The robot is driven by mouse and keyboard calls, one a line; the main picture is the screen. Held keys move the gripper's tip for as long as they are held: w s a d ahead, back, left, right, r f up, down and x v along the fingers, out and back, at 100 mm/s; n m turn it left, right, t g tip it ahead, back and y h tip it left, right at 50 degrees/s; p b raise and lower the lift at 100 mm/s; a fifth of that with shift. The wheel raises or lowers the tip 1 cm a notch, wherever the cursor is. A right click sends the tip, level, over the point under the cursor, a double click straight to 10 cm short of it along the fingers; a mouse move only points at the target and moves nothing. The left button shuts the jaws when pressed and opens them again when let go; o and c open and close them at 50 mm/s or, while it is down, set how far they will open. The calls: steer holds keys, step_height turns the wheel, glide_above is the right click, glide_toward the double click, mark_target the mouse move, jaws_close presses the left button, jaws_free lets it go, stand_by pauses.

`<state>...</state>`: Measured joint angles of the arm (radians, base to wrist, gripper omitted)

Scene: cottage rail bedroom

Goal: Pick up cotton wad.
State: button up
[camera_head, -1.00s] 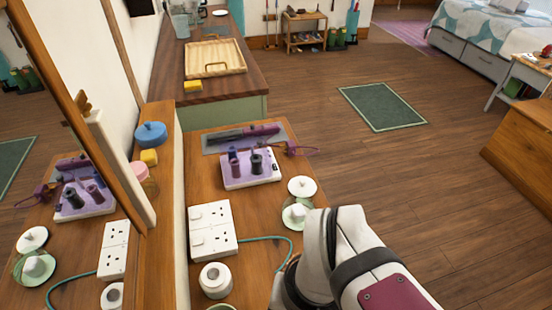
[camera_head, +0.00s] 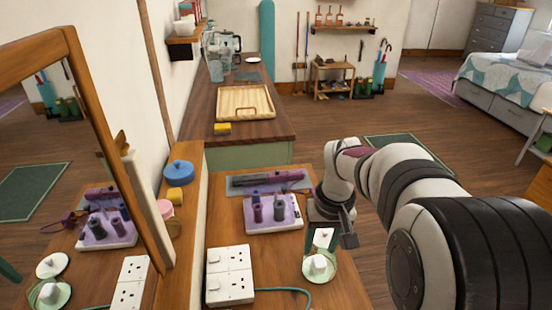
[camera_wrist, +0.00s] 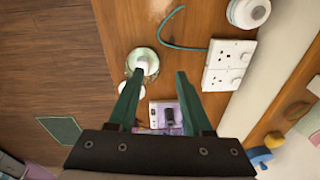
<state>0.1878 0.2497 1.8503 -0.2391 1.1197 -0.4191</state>
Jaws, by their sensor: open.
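The white cotton wad (camera_head: 319,263) sits in a round pale green dish (camera_head: 306,272) on the wooden table. It also shows in the wrist view (camera_wrist: 142,62), near the left fingertip and outside the gap between the fingers. My gripper (camera_head: 329,238) is open and empty. In the head view it hangs just behind the wad, over the white round lid (camera_head: 323,236), which it partly hides. In the wrist view my open fingers (camera_wrist: 160,76) point down at the table, with the lid (camera_wrist: 131,88) beside the left finger.
A white socket block (camera_head: 230,273) with a teal cable (camera_head: 290,292) lies left of the dish. A lilac tray (camera_head: 273,214) with dark tools stands behind it. A mirror (camera_head: 70,160) stands at the left. The table's right edge is close to the dish.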

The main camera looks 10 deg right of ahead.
steer(key=n, duration=0.1)
glide_toward(320, 261)
steer(key=f, duration=0.7)
steer(key=w+f, duration=0.1)
steer(key=f, duration=0.2)
steer(key=shift+a+f, duration=0.15)
steer(key=shift+f, duration=0.1)
jaws_close()
